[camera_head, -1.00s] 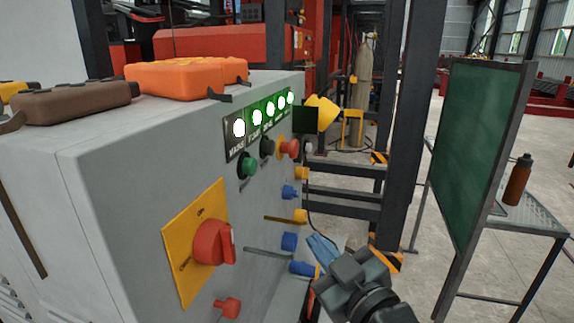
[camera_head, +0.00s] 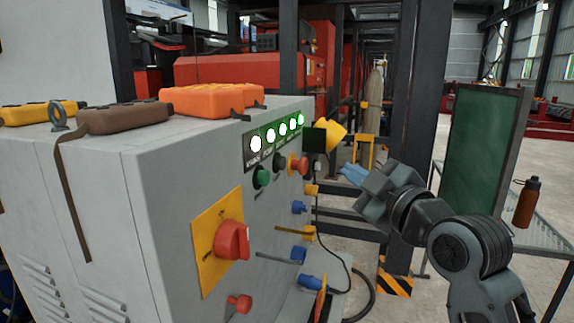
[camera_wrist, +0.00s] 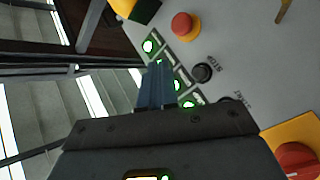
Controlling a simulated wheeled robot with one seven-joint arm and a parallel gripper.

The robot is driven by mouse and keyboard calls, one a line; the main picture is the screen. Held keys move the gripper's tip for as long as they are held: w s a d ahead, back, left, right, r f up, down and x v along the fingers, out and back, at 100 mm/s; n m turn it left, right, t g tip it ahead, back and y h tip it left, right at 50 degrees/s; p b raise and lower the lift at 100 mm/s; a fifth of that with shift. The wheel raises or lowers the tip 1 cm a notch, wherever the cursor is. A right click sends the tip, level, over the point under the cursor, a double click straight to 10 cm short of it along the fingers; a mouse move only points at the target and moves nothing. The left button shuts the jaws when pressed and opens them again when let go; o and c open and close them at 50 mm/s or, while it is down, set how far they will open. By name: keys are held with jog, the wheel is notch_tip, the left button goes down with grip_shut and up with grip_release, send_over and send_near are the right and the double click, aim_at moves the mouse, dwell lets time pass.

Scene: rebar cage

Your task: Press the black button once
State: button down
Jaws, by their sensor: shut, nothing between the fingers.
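The black button (camera_head: 281,161) is on the grey cabinet's front panel, between the green button (camera_head: 262,177) and the red button (camera_head: 298,165). In the wrist view the black button (camera_wrist: 203,72) shows to the right of my fingertips, near printed lettering. My gripper (camera_head: 346,173) has blue fingers, closed together and empty. It is to the right of the panel in the head view, apart from the buttons. In the wrist view my gripper (camera_wrist: 158,66) overlaps the row of lights in the picture.
Lit lamps (camera_head: 282,131) run above the buttons. A red rotary switch (camera_head: 232,240) sits on a yellow plate (camera_head: 205,236). Blue and yellow connectors (camera_head: 299,207) and a red knob (camera_head: 240,302) stick out lower down. A green board (camera_head: 485,150) stands at right.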

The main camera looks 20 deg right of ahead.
aim_at(283, 163)
jog(key=w+a+p, duration=0.3)
jog(key=w+a, duration=0.2)
jog(key=a, duration=0.2)
jog(key=shift+p, duration=0.4)
jog(key=shift+w+a, duration=0.2)
jog(key=shift+a, duration=0.05)
dwell(1.9)
jog(key=shift+w+a, duration=0.15)
jog(key=shift+a, duration=0.05)
jog(key=shift+w+a, duration=0.45)
jog(key=shift+a, duration=0.25)
dwell(1.2)
jog(key=shift+d, duration=0.1)
jog(key=shift+s+d, duration=0.7)
jog(key=shift+d, duration=0.2)
